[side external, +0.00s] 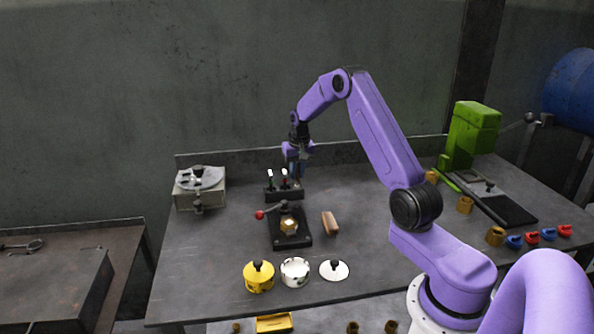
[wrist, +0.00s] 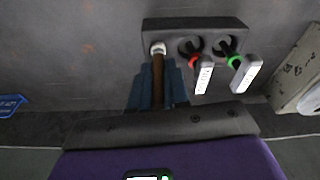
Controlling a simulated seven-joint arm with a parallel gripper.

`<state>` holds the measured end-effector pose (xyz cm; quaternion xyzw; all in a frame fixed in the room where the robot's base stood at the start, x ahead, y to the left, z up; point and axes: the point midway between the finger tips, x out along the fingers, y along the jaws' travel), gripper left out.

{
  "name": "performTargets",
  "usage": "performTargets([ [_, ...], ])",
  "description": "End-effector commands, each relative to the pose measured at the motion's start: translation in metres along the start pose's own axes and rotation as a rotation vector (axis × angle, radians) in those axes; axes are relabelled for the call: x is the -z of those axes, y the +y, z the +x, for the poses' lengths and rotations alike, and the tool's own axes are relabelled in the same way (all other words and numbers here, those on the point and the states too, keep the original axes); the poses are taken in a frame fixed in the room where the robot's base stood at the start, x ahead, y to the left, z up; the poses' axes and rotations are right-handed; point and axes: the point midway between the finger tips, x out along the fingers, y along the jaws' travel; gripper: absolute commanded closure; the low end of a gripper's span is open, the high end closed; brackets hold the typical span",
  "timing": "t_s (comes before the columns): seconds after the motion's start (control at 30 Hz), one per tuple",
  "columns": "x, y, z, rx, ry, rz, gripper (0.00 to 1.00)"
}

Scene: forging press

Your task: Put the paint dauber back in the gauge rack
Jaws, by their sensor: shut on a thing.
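The gauge rack (side external: 284,196) is a dark block at the back of the bench; it also shows at the top of the wrist view (wrist: 225,24). Two gauges with pale flat handles stand in it, one with a red collar (wrist: 203,73) and one with a green collar (wrist: 244,72). My gripper (wrist: 158,90) is shut on the paint dauber (wrist: 158,68), a brown stick with a white end. The white end is at the left hole in the wrist view; I cannot tell whether it is inside. In the side view my gripper (side external: 296,172) is at the rack's right end.
A black fixture with a red-knobbed lever (side external: 290,238) stands in front of the rack. A brown block (side external: 330,223) lies beside it. A grey box with a dial (side external: 200,188) is to the left, a green press (side external: 470,135) to the right. Yellow and white pots (side external: 259,277) stand in front.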

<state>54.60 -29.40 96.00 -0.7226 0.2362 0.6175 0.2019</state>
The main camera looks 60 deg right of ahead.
Motion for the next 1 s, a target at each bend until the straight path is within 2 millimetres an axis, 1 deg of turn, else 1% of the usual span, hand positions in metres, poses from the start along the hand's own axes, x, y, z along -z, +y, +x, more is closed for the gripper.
performTargets([
  [1.0,-0.003,0.000,0.015,0.000,-0.001,0.000,1.00],
])
